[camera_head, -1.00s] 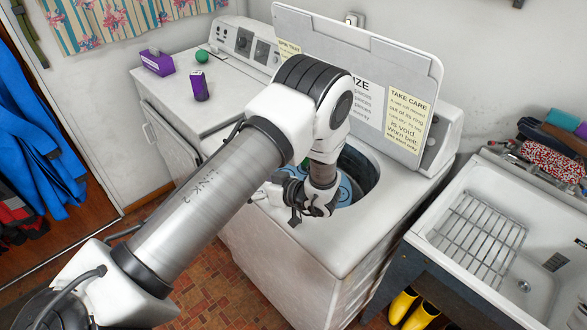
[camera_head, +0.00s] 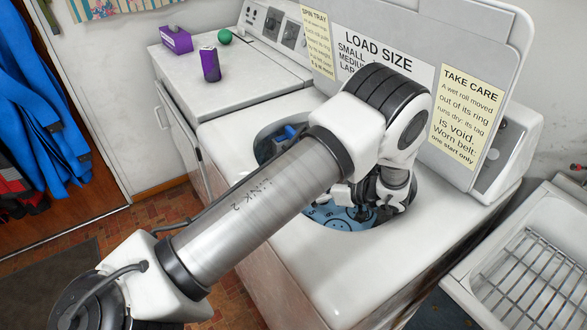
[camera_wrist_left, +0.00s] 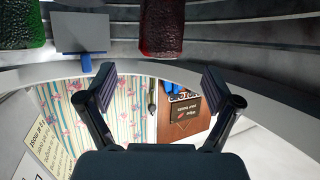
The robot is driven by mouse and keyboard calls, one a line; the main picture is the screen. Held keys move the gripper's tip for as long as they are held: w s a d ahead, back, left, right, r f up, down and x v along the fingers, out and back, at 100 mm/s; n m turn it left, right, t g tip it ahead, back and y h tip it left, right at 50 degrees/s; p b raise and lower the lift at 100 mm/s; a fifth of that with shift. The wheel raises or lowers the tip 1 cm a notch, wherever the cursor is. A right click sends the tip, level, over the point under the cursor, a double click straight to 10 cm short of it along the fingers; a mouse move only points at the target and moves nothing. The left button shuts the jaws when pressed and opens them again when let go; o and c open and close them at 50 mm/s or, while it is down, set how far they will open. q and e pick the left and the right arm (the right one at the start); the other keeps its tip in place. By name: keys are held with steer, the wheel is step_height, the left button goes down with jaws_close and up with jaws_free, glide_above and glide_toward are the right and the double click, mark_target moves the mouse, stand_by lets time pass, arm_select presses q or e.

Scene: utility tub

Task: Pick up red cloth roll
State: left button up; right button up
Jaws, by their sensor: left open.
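The red cloth roll (camera_wrist_left: 161,28) is dark red and shows at the top middle of the left wrist view, against the ribbed grey tub wall. It lies beyond the fingertips of my left gripper (camera_wrist_left: 158,78), roughly centred between them and apart from them. The left gripper is open and empty. In the head view the left gripper (camera_head: 372,207) is down in the round tub opening (camera_head: 262,138), over a light-blue surface (camera_head: 338,220). My arm hides much of the opening there, and the red roll does not show. My right gripper is not in view.
A green roll (camera_wrist_left: 20,24) and a grey plate (camera_wrist_left: 82,33) with a blue part are left of the red roll. The raised lid (camera_head: 390,62) stands behind my arm. A purple can (camera_head: 210,64) and green ball (camera_head: 224,36) sit on the neighbouring machine.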

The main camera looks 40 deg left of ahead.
arm_select(q)
steer(key=b+x, duration=0.3)
steer(key=x, duration=0.4)
steer(key=shift+s+a+f, duration=0.1)
steer(key=shift+a+f, duration=0.05)
steer(key=shift+a, duration=0.45)
steer(key=shift+s+d, duration=0.1)
steer(key=shift+c, duration=1.3)
steer(key=c, duration=1.3)
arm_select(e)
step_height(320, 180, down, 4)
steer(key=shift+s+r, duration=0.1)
